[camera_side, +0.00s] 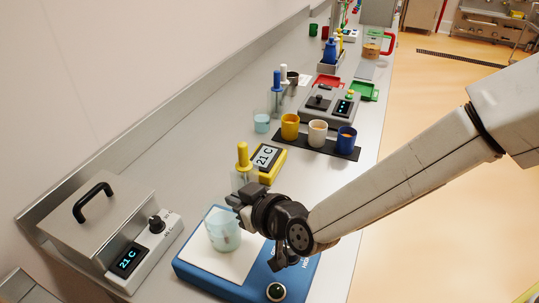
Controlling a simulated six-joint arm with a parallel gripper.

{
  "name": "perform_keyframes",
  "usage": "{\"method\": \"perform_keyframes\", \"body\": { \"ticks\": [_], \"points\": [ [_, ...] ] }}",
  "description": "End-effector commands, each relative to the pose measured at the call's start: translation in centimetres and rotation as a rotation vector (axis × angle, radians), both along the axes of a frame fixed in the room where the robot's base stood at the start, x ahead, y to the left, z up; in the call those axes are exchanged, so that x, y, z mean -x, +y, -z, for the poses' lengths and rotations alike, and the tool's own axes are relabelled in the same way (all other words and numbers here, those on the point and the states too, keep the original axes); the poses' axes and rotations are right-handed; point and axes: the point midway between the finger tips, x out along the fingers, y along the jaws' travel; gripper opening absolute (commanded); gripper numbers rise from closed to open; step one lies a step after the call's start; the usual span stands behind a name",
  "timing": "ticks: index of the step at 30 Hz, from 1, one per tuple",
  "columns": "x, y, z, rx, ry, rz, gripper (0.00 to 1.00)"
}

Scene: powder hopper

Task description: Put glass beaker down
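A glass beaker (222,232) with pale bluish contents stands upright at the white top plate (210,262) of a blue hotplate-like device (235,287). I cannot tell whether its base touches the plate. My gripper (239,207) is at the beaker's upper right side, reaching in from the right. Its dark fingers overlap or touch the rim area. The far finger and the gap between the fingers are hidden, so I cannot tell whether it grips the glass.
A lidded metal bath (100,215) reading 21 C stands at the left. Behind are a yellow thermometer unit (266,162), a small beaker (262,123) with blue liquid, and a black mat (285,146) with yellow, white and blue cups. Bare bench lies left of the thermometer.

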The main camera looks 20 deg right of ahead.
Motion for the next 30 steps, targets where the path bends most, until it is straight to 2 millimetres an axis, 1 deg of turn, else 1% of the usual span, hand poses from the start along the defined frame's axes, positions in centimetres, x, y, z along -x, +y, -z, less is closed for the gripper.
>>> {"method": "perform_keyframes", "body": {
  "ticks": [8,9,11,12,26,30],
  "points": [
    [-0.03,0.03,0.1,-0.001,-0.002,0.0,0.0],
    [0.0,0.0,0.22,0.001,0.0,0.0,0.07],
    [0.0,0.01,0.19,0.0,-0.001,0.0,0.26],
    [0.0,0.01,0.19,0.0,-0.001,0.0,0.39],
    [-0.01,0.0,-0.14,0.0,-0.001,0.0,0.39],
    [0.67,-0.23,-0.47,-0.001,-0.002,-0.001,0.39]
  ]
}}
